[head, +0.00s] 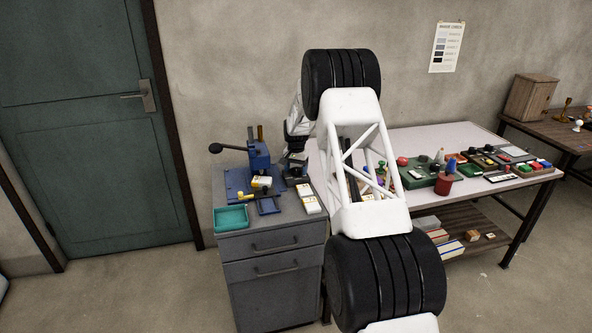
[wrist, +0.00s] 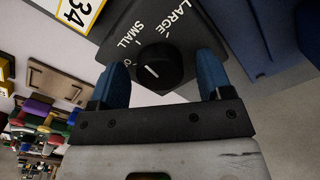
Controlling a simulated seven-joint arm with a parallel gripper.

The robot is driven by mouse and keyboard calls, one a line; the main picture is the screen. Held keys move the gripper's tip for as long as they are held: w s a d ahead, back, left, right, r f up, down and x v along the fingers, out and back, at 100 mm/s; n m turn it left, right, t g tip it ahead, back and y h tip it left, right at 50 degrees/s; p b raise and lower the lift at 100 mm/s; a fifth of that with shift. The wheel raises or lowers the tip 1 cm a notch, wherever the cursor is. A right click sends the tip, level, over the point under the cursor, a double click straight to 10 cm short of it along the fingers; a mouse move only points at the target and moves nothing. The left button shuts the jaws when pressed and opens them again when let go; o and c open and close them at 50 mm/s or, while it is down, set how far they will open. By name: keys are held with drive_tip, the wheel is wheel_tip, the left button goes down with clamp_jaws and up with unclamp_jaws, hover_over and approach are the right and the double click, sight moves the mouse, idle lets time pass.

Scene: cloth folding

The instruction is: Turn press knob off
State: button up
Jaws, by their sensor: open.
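The black round knob (wrist: 160,65) sits on a dark panel (wrist: 120,22) in the wrist view. The panel is marked SMALL, LARGE and a small 0. The knob's white line is slanted; I cannot tell exactly which mark it points at. My gripper (wrist: 163,76) is open, with one blue finger on each side of the knob. I cannot tell whether either finger touches it. In the head view the blue press (head: 259,155) with its black-ended lever stands on the grey cabinet. My gripper is small and partly hidden there, right of the press.
A teal tray (head: 231,218), a small blue tray (head: 269,205) and yellow-and-white boxes (head: 310,200) lie on the grey cabinet (head: 272,226). A white-topped table (head: 440,138) with many small objects stands to the right, partly behind my arm. A wall is behind.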

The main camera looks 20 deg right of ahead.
drive_tip(key=c, duration=0.9)
drive_tip(key=shift+c, duration=0.2)
drive_tip(key=n, duration=0.3)
drive_tip(key=shift+n, duration=0.3)
drive_tip(key=n, duration=0.3)
drive_tip(key=shift+n, duration=0.3)
drive_tip(key=n, duration=0.6)
drive_tip(key=shift+n, duration=0.3)
